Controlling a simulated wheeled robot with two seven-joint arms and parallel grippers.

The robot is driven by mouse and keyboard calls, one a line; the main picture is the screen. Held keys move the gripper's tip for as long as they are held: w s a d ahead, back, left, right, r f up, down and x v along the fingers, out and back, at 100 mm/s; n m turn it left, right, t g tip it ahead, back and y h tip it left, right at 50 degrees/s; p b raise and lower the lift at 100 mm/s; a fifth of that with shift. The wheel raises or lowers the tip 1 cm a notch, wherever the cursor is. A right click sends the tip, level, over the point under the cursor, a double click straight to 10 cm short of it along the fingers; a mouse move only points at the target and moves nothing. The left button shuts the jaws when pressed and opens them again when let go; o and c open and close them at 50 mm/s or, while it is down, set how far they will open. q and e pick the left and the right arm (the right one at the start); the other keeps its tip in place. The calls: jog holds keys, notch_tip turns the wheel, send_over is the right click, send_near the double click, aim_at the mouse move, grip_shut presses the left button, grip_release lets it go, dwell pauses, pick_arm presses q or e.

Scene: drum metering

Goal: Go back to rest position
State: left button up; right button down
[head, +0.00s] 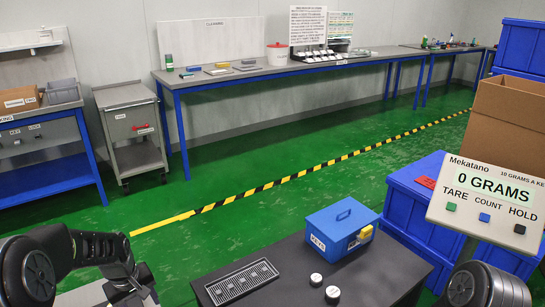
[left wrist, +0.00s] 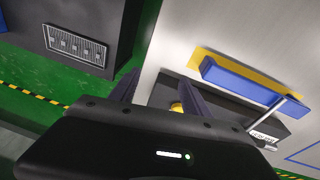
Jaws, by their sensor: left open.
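My left arm comes in at the bottom left of the head view, with my left gripper (head: 138,290) low at the picture's edge, left of the dark table (head: 290,262). In the left wrist view the two dark fingers of my left gripper (left wrist: 158,92) stand apart. A small yellow thing (left wrist: 177,107) shows by the right finger; I cannot tell whether it is touched. My right arm shows only as a dark link at the bottom right of the head view. Its gripper is out of view.
On the dark table are a blue box (head: 342,228) with a yellow part, a slotted tray (head: 241,282) and two white-topped round pieces (head: 332,294). A display (head: 490,203) reads 0 GRAMS. Blue crates (head: 410,205) and a cardboard box (head: 505,125) stand right.

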pick_arm(q)
jog(key=s+d+f+m+t+h+p, duration=0.1)
jog(key=s+d+f+m, duration=0.15)
jog(key=d+f, duration=0.5)
jog(key=s+d+f+m+t+h+p, duration=0.1)
jog(key=s+d+f+m+p, duration=0.2)
jog(key=d, duration=0.7)
jog(key=s+d+f+g+h+p, duration=0.1)
jog(key=s+d+f, duration=0.1)
jog(key=s+d, duration=0.4)
jog(key=s+d+f+m+g+h+p, duration=0.1)
jog(key=s+d, duration=0.5)
jog(key=s, duration=0.6)
jog(key=shift+d+f+g, duration=0.35)
jog(key=shift+f+g, duration=0.1)
jog(key=shift+g, duration=0.05)
jog(key=shift+s+m, duration=0.1)
jog(key=shift+m, duration=0.15)
